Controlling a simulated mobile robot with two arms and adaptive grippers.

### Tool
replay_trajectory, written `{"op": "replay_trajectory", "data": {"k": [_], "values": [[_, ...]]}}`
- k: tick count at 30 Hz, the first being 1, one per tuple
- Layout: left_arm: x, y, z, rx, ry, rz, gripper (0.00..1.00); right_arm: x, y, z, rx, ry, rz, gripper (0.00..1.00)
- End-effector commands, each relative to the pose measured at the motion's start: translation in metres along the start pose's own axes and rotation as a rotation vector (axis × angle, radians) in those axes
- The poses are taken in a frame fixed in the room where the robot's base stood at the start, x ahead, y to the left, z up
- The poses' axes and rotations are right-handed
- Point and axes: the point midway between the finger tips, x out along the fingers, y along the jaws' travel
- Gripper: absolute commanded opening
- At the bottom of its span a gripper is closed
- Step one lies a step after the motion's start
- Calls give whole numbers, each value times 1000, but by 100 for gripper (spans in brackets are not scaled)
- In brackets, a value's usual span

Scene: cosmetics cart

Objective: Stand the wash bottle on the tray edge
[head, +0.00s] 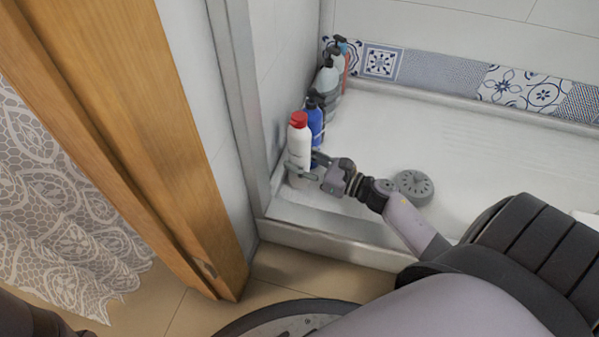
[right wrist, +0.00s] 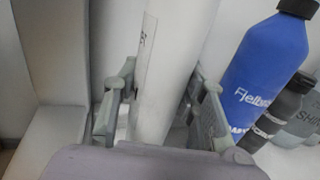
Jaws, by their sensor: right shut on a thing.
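The wash bottle, a white bottle with a red cap (head: 299,137), stands close to upright at the left end of the shower tray in the head view. My right gripper (head: 308,168) is shut around its lower part. In the right wrist view the white bottle body (right wrist: 172,65) sits between the two fingers of my gripper (right wrist: 163,90), its cap out of frame. The tray edge (head: 320,222) is a pale raised rim along the front and beside the wall. Whether the bottle's base touches the edge is hidden. My left gripper is not in view.
A blue bottle (head: 315,122) stands just behind the white one, also in the right wrist view (right wrist: 262,70). Several grey bottles (head: 327,80) line the wall behind. A metal frame post (head: 243,90) stands left. A round grey drain cover (head: 414,187) lies on the open tray floor.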

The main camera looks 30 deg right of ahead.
Motion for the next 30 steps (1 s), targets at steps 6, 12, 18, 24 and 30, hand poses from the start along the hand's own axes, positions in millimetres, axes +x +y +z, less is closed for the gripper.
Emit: {"op": "replay_trajectory", "data": {"k": [6, 12, 18, 24, 30], "values": [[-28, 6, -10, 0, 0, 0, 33, 0, 0, -35, 2, -2, -1, 0], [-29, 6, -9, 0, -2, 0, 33, 0, 0, -35, 0, -3, 0, 0], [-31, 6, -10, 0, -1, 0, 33, 0, 0, -38, 0, -2, 0, 0], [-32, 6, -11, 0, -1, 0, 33, 0, 0, -40, 1, 1, 0, 47], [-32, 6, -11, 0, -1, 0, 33, 0, 0, -40, 1, 1, 0, 58]]}}
